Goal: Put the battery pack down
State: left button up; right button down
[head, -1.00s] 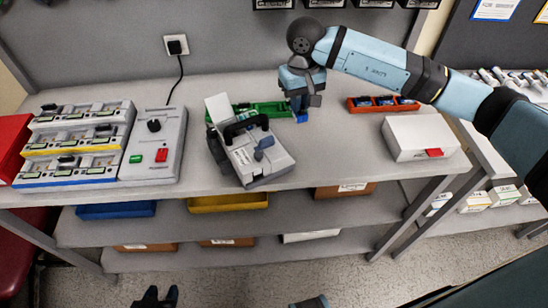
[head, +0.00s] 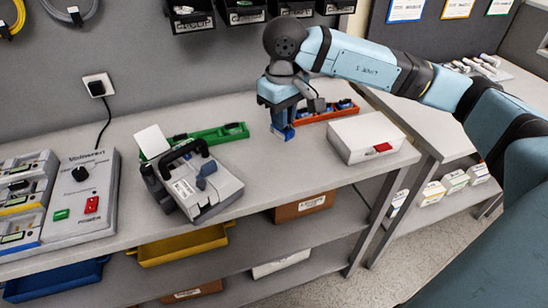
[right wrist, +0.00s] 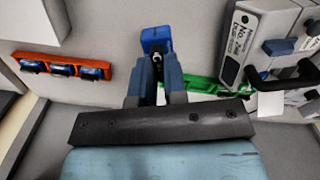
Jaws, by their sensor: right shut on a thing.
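My right gripper (head: 282,117) is shut on a blue battery pack (head: 287,134). It points down over the bench between the green tray and the orange tray. In the right wrist view the battery pack (right wrist: 156,40) sticks out beyond the fingertips (right wrist: 158,72). I cannot tell whether its lower end touches the bench top. The orange tray (head: 300,121) holds blue packs and is partly hidden behind the gripper; three show in the right wrist view (right wrist: 62,57). The green tray (head: 222,136) lies to the left. My left gripper is not in view.
A grey infusion pump (head: 205,190) with a black handle stands left of the gripper, in front of the green tray. A white box (head: 365,135) with a red tab stands to the right. The bench top (head: 285,170) in front of the gripper is clear.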

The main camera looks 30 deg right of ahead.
notch_tip(320, 180, down, 7)
jog(key=shift+f, duration=0.15)
notch_tip(320, 180, down, 4)
jog(key=shift+f, duration=0.1)
jog(key=shift+f+b, duration=0.15)
jog(key=shift+b, duration=0.15)
jog(key=c, duration=1.6)
grip_release()
jog(key=shift+f, duration=0.1)
jog(key=o, duration=0.4)
jog(key=shift+o, duration=0.2)
